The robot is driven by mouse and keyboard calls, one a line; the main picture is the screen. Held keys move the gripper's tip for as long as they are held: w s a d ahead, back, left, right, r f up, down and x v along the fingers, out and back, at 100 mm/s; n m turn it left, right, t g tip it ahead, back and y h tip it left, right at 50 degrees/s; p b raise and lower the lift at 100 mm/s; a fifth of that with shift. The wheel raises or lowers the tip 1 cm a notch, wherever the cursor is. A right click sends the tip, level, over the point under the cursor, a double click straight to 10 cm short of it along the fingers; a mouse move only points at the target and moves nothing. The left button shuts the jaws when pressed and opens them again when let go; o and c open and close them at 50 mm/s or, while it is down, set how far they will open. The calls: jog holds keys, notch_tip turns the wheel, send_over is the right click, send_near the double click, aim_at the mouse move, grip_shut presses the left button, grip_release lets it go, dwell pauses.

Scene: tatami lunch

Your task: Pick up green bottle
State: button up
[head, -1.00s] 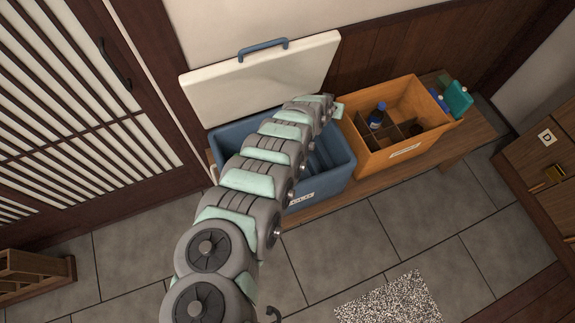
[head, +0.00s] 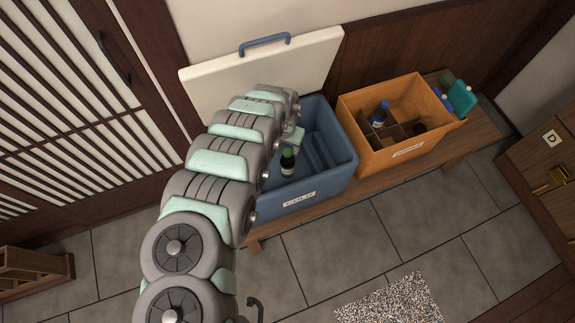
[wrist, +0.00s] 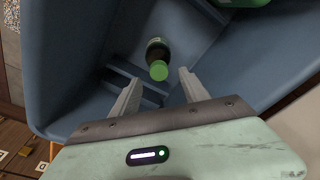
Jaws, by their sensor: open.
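The green bottle (head: 287,163) is dark with a bright green cap and stands inside the blue cooler labelled COLD (head: 336,172). In the wrist view the bottle (wrist: 158,60) shows cap-first, just beyond the fingertips and roughly between their lines. My gripper (wrist: 157,85) is open and empty, with its two fingers spread on either side below the bottle's cap. The fingers do not visibly touch the bottle. In the head view my arm covers the left part of the cooler, and the fingers cannot be made out there.
The cooler's white lid (head: 262,75) stands open behind it. An orange crate (head: 410,150) with dividers and a blue-capped bottle (head: 379,114) stands to the right. A teal container (head: 462,96) is beyond it. Both boxes rest on a wooden bench (head: 478,130).

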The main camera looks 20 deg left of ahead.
aim_at(287, 152)
jog(key=f+b, duration=0.1)
jog(key=f, duration=0.1)
jog(key=f+b, duration=0.1)
jog(key=f, duration=0.1)
jog(key=shift+d+f, duration=0.2)
jog(key=shift+f, duration=0.2)
jog(key=shift+w+a+f, duration=0.15)
jog(key=shift+f, duration=0.15)
jog(key=shift+c, duration=0.3)
grip_shut()
dwell(0.6)
